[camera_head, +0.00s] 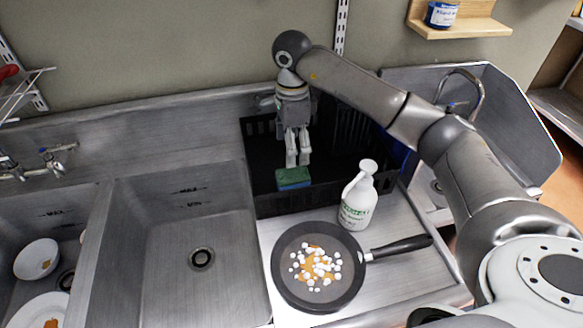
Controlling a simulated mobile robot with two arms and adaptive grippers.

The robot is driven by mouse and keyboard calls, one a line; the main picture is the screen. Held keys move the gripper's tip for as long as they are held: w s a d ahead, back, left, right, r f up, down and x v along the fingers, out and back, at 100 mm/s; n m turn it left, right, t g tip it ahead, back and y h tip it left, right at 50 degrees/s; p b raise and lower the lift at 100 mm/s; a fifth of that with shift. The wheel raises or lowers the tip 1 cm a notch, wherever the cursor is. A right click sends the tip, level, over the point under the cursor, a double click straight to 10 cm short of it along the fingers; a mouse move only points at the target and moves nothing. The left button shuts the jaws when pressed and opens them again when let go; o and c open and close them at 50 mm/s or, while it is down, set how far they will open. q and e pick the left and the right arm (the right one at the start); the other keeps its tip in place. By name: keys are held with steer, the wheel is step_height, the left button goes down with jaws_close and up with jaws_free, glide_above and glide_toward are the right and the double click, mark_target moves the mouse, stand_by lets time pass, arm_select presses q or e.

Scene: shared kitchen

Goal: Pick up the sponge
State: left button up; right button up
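The sponge (293,179), green on top and blue on its side, lies in the black crate (262,206) near its front wall. My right arm comes in from the right and reaches over the crate. Its gripper (298,164) points down, with its fingertips just behind and above the sponge in the picture. A narrow gap shows between the two fingers, and nothing is seen between them. I cannot tell whether the fingertips touch the sponge. My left gripper is not in view.
A black pan (284,289) with white and orange bits sits on the steel drainboard (400,220). Sink basins (150,250) lie to the left, with a bowl (37,258) and a plate (38,311). A shelf (480,26) holds a blue jar (441,14).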

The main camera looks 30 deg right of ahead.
steer(key=p, duration=0.1)
glide_above(292, 174)
steer(key=f, duration=0.4)
steer(key=shift+s+a+f, duration=0.1)
steer(key=shift+s+a, duration=0.05)
steer(key=shift+s, duration=0.25)
steer(key=shift+w+f, duration=0.1)
steer(key=shift+f, duration=0.2)
steer(key=shift+w+f+p, duration=0.1)
steer(key=shift+f+p, duration=0.25)
step_height(292, 174, down, 4)
steer(key=shift+f+p, duration=0.1)
steer(key=shift+p, duration=0.9)
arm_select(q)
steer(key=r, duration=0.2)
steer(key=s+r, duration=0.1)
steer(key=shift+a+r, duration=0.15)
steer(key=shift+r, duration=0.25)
arm_select(e)
steer(key=shift+w+f, duration=0.15)
steer(key=shift+f, duration=0.15)
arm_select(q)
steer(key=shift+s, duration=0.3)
arm_select(e)
steer(key=c, duration=0.8)
